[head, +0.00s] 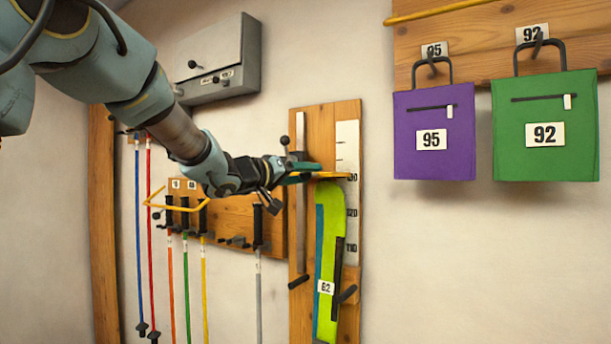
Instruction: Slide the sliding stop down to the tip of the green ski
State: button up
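My gripper (300,173) reaches in from the left at the left end of the stop. Its teal fingers overlap the stop there, and whether they are closed on it is unclear.
A metal rail (301,220) runs down the board's left side. Poles hang from a wooden rack (228,220) at the left, below a grey box (218,62). A purple bag (434,155) and a green bag (546,160) hang at the right. Bare wall lies between board and bags.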

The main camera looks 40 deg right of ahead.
jog(key=shift+o, duration=1)
jog(key=shift+f, duration=0.1)
jog(key=a+b, duration=0.2)
jog(key=a, duration=0.8)
jog(key=shift+s+a, duration=0.35)
